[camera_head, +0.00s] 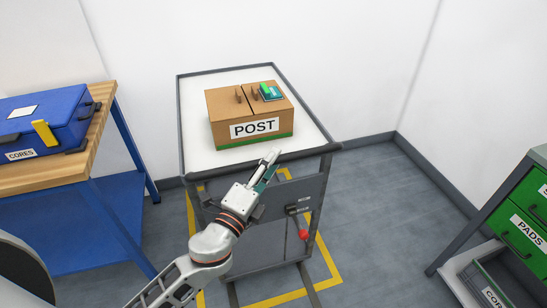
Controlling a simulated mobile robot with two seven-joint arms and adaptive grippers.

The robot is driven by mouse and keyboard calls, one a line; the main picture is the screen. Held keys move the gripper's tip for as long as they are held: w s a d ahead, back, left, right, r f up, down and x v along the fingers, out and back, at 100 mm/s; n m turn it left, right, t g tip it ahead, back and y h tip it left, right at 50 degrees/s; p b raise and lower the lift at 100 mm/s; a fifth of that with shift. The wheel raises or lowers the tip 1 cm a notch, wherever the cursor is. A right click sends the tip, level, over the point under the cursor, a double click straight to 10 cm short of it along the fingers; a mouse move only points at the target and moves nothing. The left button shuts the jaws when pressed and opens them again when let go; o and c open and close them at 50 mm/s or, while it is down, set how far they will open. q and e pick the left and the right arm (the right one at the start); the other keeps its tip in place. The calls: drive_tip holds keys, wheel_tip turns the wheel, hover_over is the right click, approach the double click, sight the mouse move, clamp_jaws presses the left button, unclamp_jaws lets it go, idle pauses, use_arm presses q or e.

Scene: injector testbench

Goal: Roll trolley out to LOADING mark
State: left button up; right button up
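The trolley (196,150) stands near the back wall, with a white top, dark grey rim and dark grey frame. A yellow outline (334,265) is marked on the floor around its legs, with no readable word on it. I see no mark labelled LOADING. My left gripper (270,166) is at the trolley's front edge, its fingers pointing up and away across the front rail. It hides part of that rail, and I cannot tell whether the fingers touch or grasp it. A red knob (303,234) sits on the trolley's front right side. My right gripper is out of view.
A brown POST box (226,108) with a green device (270,91) on it rests on the trolley. A wooden bench (60,170) with a blue CORES case (50,125) stands left. A green drawer cabinet (530,195) stands right. Grey floor is clear between trolley and cabinet.

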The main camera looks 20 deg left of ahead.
use_arm(q)
drive_tip(key=shift+w+d, duration=0.15)
drive_tip(key=shift+w, duration=0.55)
clamp_jaws()
